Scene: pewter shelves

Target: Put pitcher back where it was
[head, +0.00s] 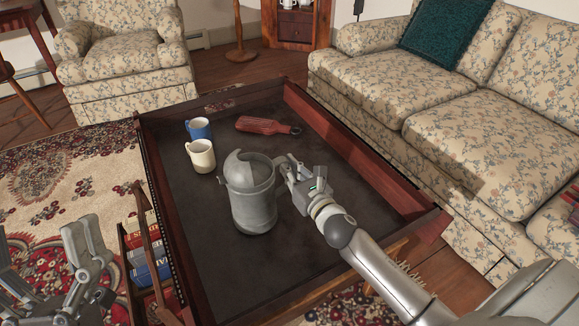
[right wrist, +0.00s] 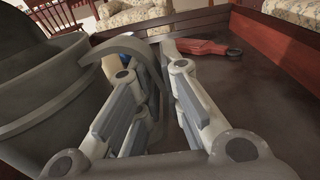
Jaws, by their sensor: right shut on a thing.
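The grey metal pitcher (head: 252,200) stands upright over the dark tray-like table top, in its near middle; I cannot tell whether its base touches the surface. My right gripper (head: 292,172) is at the pitcher's right side, shut on its handle. In the right wrist view the pitcher (right wrist: 45,95) fills the left side, and its curved handle (right wrist: 125,45) passes between the fingers of my right gripper (right wrist: 150,85). My left gripper (head: 50,250) is at the lower left, off the table and holding nothing visible, its fingers apart.
A blue mug (head: 199,130) and a cream mug (head: 201,156) stand left of the pitcher. A red bottle-like object (head: 265,126) lies behind it, also in the right wrist view (right wrist: 200,48). Raised wooden sides (head: 350,150) edge the table. A sofa (head: 470,110) stands right.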

